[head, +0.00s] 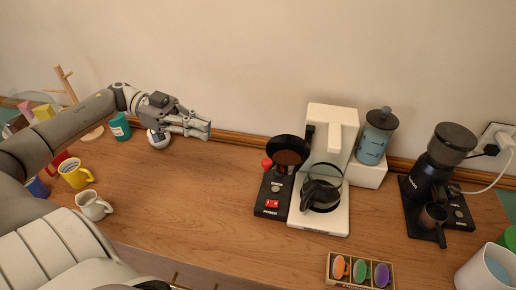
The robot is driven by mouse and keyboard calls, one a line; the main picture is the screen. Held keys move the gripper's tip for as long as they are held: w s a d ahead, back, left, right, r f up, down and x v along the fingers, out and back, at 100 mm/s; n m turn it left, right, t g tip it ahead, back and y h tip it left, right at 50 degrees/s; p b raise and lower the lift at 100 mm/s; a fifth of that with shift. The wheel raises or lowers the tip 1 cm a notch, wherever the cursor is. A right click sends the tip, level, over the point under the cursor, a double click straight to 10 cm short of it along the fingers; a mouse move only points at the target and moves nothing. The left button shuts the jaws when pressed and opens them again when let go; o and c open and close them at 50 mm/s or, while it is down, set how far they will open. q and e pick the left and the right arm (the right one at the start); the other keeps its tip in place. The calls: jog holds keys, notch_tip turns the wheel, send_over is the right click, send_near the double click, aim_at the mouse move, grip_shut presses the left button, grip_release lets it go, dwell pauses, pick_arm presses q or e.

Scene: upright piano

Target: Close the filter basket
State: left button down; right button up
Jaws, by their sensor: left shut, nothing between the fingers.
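The white coffee maker (338,140) stands on the wooden counter, right of the picture's middle. Its round black filter basket (289,151) is swung out to the left of the body, over the dark base, with brown coffee grounds showing inside. A glass carafe (321,188) stands on the machine's plate. My left gripper (206,128) comes in from the left, shut and empty, pointing right. It hangs in front of the wall, left of the basket and clearly apart from it. My right gripper does not show.
A red knob (267,163) sits beside the basket. A teal jar (375,136) and a black grinder (437,167) stand to the right. A pod box (360,271) lies in front. A white creamer (94,205) and yellow mug (75,173) stand left. The counter between is clear.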

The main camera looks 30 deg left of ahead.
pick_arm(q)
jog(key=s+p+x, duration=0.1)
jog(key=p+x, duration=0.3)
jog(key=x, duration=0.9)
jog(key=shift+d+g, duration=0.3)
jog(key=shift+d, duration=0.05)
